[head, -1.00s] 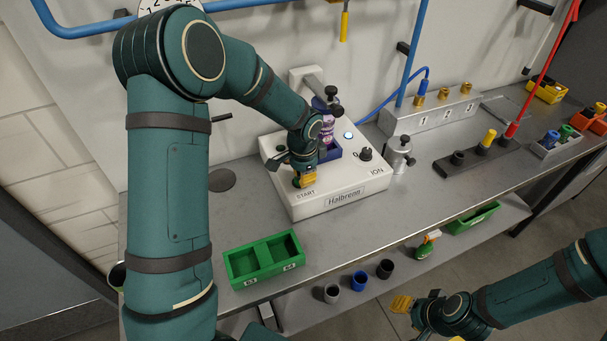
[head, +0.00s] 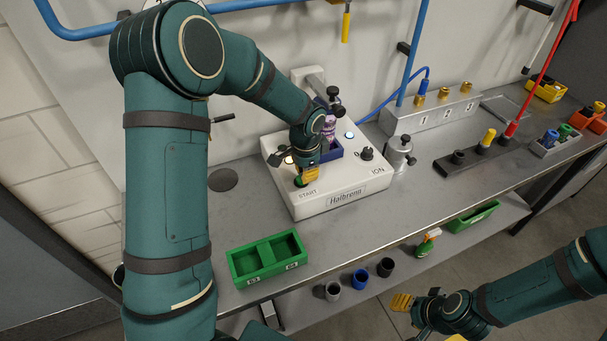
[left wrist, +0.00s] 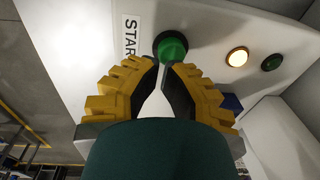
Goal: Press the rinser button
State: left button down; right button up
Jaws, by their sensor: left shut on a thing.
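The white machine labelled Halbrenn (head: 300,210) stands on the bench. Its round green button (head: 300,183) sits by the START label; the button also shows in the left wrist view (left wrist: 170,46). My left gripper (head: 309,179) is just above and right of the button, fingers pointing down. In the left wrist view its yellow fingertips (left wrist: 162,62) are close together in front of the button's edge. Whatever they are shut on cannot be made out. A lamp (left wrist: 237,57) glows warm beside a dark green one (left wrist: 272,62). My right gripper (head: 402,302) is low at right, its jaws unclear.
A purple bottle (head: 329,126) stands at the blue holder (head: 331,152) on the machine, close behind my left gripper. A black knob (head: 366,153) is right of it. A green two-part tray (head: 266,278) lies on the bench in front. Three cups stand on the lower shelf.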

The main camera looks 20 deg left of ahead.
aim_at(305, 189)
pick_arm(q)
notch_tip(305, 189, up, 10)
jog(key=shift+s+d+r, duration=0.15)
jog(key=shift+s+r, duration=0.05)
jog(key=shift+s, duration=0.25)
pick_arm(e)
jog(key=shift+r, duration=0.25)
pick_arm(q)
jog(key=shift+s, duration=0.1)
pick_arm(e)
jog(key=shift+s, duration=0.2)
